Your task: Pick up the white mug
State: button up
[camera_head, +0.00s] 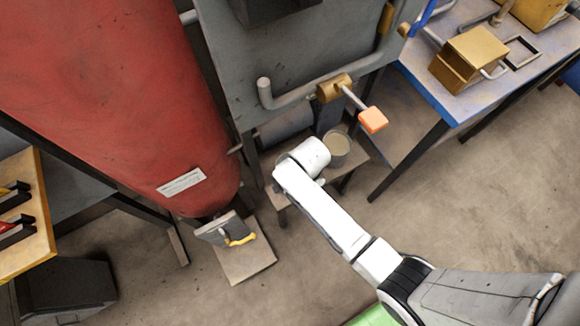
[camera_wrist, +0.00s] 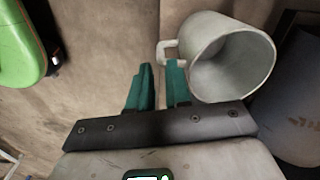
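The white mug (camera_wrist: 232,58) fills the upper right of the wrist view, its open mouth facing the lower right. Its handle (camera_wrist: 162,52) points left, toward my gripper (camera_wrist: 157,68). The two teal fingers stand apart with a narrow gap and nothing held between them. The right fingertip overlaps the lower part of the handle in the picture; I cannot tell whether it touches or passes through the loop. In the head view, a pale round vessel (camera_head: 337,146), which looks like the mug, stands on a small low table (camera_head: 362,153). My arm's white end hides the gripper there.
A grey machine (camera_head: 285,45) with a bent pipe and an orange-ended lever (camera_head: 373,119) overhangs the low table. A red tank (camera_head: 110,90) is at left, a blue-edged workbench (camera_head: 480,95) at right. A dark grey cylindrical object (camera_wrist: 303,95) is close right of the mug. Open floor lies at lower right.

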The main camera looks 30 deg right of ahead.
jog(key=shift+w+f+b, duration=0.15)
jog(key=shift+f+b, duration=0.6)
jog(key=shift+f, duration=2.8)
grip_shut()
